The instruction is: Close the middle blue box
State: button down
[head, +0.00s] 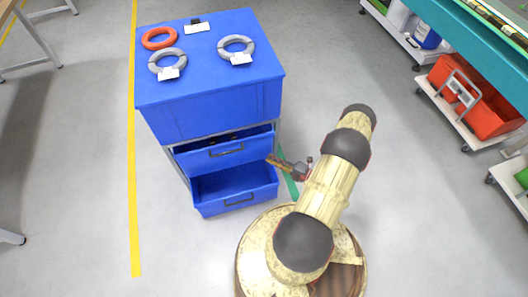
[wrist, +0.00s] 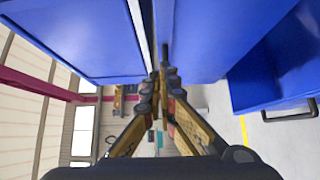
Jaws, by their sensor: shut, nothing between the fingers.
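The middle blue box (head: 222,154) is pulled part-way out of the blue cabinet (head: 205,110) in the head view. It has a dark handle on its front, and some dark items show inside. My gripper (head: 270,158) is at its right front corner; I cannot tell whether it touches. In the wrist view my gripper (wrist: 160,72) is shut and empty, its fingertips pointing into a gap between two blue surfaces. The surface on the right (wrist: 205,35) looks like the middle box, seen turned on its side.
The lower blue box (head: 236,203) is open further and looks empty; it also shows in the wrist view (wrist: 245,85). Grey and orange cable rings (head: 158,38) lie on the cabinet top. Orange crates (head: 475,105) stand at the right. Floor left of the cabinet is clear.

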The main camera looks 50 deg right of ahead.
aim_at(252, 138)
jog(key=shift+w+d+b+x, duration=0.1)
jog(key=shift+d+b+x, duration=0.35)
jog(key=shift+x, duration=1.55)
jog(key=shift+w+d+b+x, duration=0.1)
jog(key=shift+d+b+x, duration=0.3)
jog(key=shift+x, duration=1.6)
jog(key=shift+w+d+b+x, duration=0.1)
jog(key=shift+d+b+x, duration=0.3)
jog(key=shift+x, duration=1.6)
jog(key=w+d+b, duration=0.1)
jog(key=w, duration=0.1)
jog(key=w+d+b, duration=0.1)
jog(key=shift+w+d+f, duration=0.2)
jog(key=shift+w, duration=0.2)
jog(key=shift+w+d, duration=0.2)
jog(key=shift+r, duration=0.25)
